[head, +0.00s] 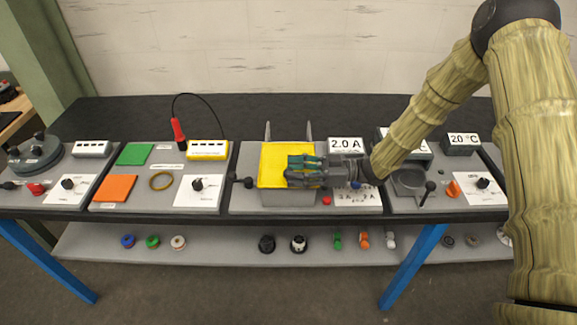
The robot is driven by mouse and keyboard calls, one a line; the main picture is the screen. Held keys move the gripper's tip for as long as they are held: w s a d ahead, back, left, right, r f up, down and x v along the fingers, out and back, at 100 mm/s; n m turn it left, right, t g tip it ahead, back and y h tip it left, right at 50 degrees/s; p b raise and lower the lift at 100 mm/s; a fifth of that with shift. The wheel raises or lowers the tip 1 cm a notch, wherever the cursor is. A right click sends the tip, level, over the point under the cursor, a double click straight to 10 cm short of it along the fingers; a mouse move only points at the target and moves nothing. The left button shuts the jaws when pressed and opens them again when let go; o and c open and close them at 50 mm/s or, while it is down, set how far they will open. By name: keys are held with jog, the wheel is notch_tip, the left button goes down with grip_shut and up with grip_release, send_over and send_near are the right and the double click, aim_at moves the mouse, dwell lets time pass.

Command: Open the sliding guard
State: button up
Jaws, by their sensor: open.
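The sliding guard (272,167) looks like a yellow panel on top of a grey box in the middle station of the bench. Two thin grey prongs stand up behind it. My gripper (291,170) comes in from the right and is over the right part of the yellow panel, its fingers pointing left. It is open, and I see nothing between its fingers. It hides part of the panel and the box's right side. Whether it touches the panel cannot be told from this view. A dark knob (247,182) on a short stem sticks out left of the box.
A 2.0 A display (346,145) stands right of the box, partly beside my wrist. A red button (326,201) sits in front. Left are a yellow meter (208,149) and a red probe (179,134). The dark bench top (230,112) behind is mostly clear.

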jog(key=shift+a, duration=1.15)
jog(key=shift+c, duration=0.2)
grip_shut()
